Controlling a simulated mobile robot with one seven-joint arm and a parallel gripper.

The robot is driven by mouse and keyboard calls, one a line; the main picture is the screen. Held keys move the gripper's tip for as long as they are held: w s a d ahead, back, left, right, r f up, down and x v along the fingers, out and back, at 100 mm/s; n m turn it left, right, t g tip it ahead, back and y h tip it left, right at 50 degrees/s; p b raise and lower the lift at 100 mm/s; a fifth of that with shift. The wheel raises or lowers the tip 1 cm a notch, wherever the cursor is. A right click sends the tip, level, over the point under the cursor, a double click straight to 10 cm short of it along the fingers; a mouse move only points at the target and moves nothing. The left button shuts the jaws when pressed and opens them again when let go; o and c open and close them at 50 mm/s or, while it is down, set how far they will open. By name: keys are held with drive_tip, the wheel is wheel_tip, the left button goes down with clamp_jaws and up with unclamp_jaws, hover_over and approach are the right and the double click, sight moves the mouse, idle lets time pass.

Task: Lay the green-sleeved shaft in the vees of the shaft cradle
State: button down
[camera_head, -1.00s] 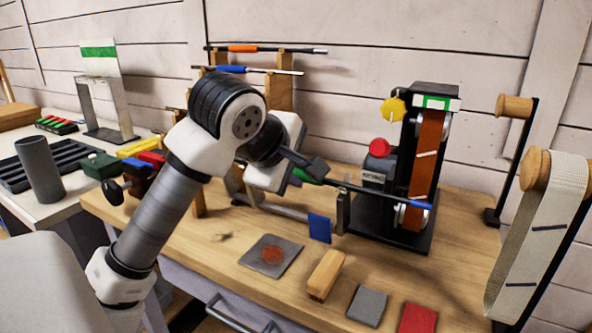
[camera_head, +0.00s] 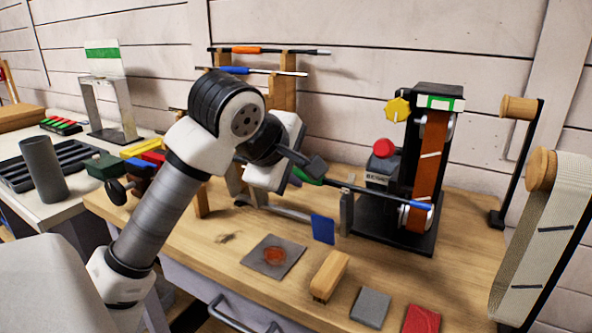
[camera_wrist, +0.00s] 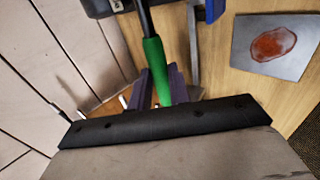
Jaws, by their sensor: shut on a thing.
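The green-sleeved shaft (camera_head: 372,190) runs rightward from my gripper (camera_head: 300,176) to a blue end near the belt machine. Its green sleeve (camera_wrist: 156,62) lies between my two fingers (camera_wrist: 158,88) in the wrist view, and they are shut on it. What looks like the shaft cradle is a low grey bar with a grey upright (camera_head: 346,212) on the bench. The shaft passes over or close to this upright. I cannot tell whether they touch. My gripper and wrist hide the cradle's left part and its vees are not clear.
A blue plate (camera_head: 322,229) stands in front of the cradle. A wooden rack (camera_head: 283,93) behind holds shafts. A stained grey pad (camera_head: 272,256) and a wooden block (camera_head: 329,275) lie in front.

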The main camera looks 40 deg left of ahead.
drive_tip(key=shift+a, duration=0.25)
idle(0.5)
drive_tip(key=c, duration=1.2)
unclamp_jaws()
drive_tip(key=shift+s, duration=0.1)
drive_tip(key=v, duration=1.3)
drive_tip(key=shift+s+r, duration=0.25)
drive_tip(key=shift+r, duration=0.05)
drive_tip(key=shift+s+d, duration=0.1)
